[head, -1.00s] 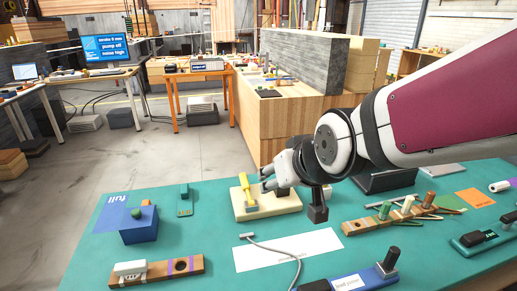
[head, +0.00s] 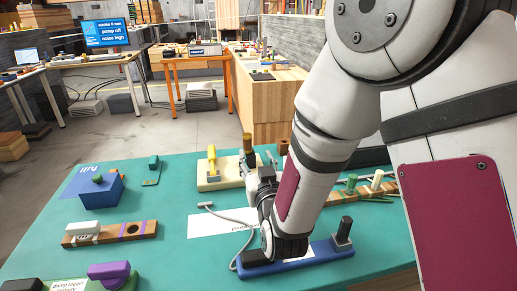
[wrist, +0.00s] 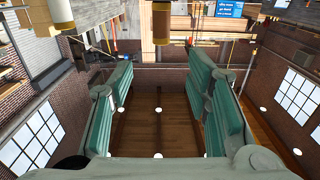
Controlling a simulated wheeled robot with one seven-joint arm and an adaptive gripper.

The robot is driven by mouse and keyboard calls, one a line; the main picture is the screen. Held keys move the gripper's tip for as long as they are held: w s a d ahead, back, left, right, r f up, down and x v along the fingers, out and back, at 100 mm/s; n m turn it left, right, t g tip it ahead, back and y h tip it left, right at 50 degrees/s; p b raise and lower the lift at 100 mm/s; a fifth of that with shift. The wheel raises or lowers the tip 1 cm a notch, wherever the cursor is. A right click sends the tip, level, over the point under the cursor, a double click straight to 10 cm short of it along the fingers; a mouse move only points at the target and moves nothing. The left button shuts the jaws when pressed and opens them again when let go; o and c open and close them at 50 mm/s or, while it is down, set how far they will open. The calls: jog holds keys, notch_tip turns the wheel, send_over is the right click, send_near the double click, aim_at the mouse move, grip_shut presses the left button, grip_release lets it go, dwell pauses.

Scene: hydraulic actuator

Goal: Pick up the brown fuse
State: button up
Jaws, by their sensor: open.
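The wrist view looks mostly at the ceiling and walls.
A cream base (head: 226,176) with a yellow lever stands left of my gripper. A blue unit with a dark handle (head: 343,232) and a cable lie in front.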

aim_at(248, 138)
jog(key=x, duration=0.7)
jog(key=shift+w, duration=0.1)
jog(key=shift+x, duration=3.1)
jog(key=shift+a, duration=0.15)
grip_shut()
